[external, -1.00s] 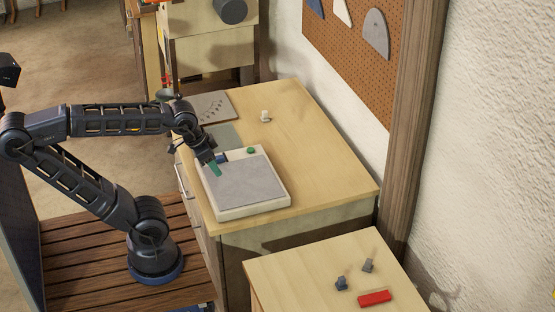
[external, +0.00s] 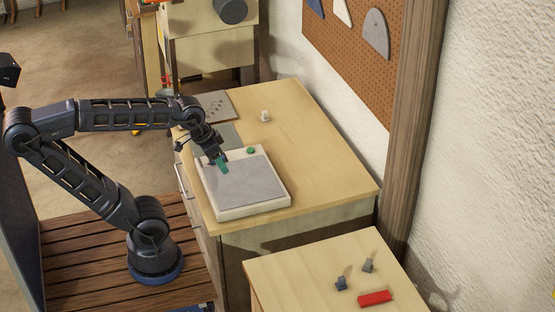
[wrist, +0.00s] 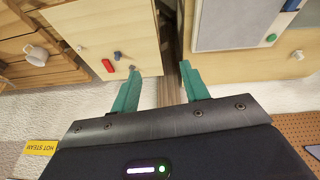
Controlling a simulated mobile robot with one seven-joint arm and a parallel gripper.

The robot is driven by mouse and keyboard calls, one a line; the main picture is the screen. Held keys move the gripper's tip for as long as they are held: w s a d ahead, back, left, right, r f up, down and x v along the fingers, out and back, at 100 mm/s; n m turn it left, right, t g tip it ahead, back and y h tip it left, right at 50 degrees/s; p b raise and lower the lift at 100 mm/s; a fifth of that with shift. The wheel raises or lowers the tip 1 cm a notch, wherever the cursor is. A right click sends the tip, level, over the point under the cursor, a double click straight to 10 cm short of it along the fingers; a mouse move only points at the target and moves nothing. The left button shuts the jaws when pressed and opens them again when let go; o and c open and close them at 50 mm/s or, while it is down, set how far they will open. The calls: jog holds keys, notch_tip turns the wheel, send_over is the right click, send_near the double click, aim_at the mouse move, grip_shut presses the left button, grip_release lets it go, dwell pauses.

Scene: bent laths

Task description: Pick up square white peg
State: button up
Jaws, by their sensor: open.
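The small white peg (external: 265,116) stands on the wooden bench top, back of the pale tray in the external view. It also shows near the right edge of the wrist view (wrist: 298,55). Its square shape is too small to make out. My gripper (external: 222,163) has green fingers and hangs over the left back part of the tray, apart from the peg, which is to its right and farther back. The fingers are spread wide in the wrist view (wrist: 159,76), with nothing between them.
The pale tray with a grey surface (external: 250,183) carries a green round piece (external: 251,150); a blue piece (wrist: 291,5) shows there in the wrist view. A red block (external: 375,298) and two small grey-blue pieces lie on the nearer cabinet. Bench around the peg is clear.

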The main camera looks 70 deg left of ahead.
jog(key=w+a+n+h, duration=0.2)
jog(key=w+a+n, duration=0.25)
jog(key=w, duration=0.45)
jog(key=w+a+n+h, duration=0.25)
jog(key=w+n, duration=0.25)
jog(key=w, duration=0.5)
jog(key=w+a+f+n+t, duration=0.1)
jog(key=w+a+f+n, duration=0.25)
jog(key=w+a, duration=0.35)
jog(key=w+a+f+n+t, duration=0.2)
jog(key=w+a+n, duration=0.25)
jog(key=a, duration=0.55)
jog(key=n+t+y, duration=0.5)
jog(key=n+t, duration=0.1)
jog(key=n, duration=1.2)
send_near(266, 118)
jog(key=shift+w+a+r+m, duration=0.25)
jog(key=shift+w+a, duration=0.45)
jog(key=shift+a, duration=0.2)
jog(key=shift+w+a+f, duration=0.1)
jog(key=shift+f, duration=0.05)
jog(key=x, duration=0.5)
jog(key=shift+d+x, duration=0.25)
jog(key=shift+x, duration=1.15)
jog(key=shift+d+x, duration=0.2)
jog(key=shift+x, duration=1.15)
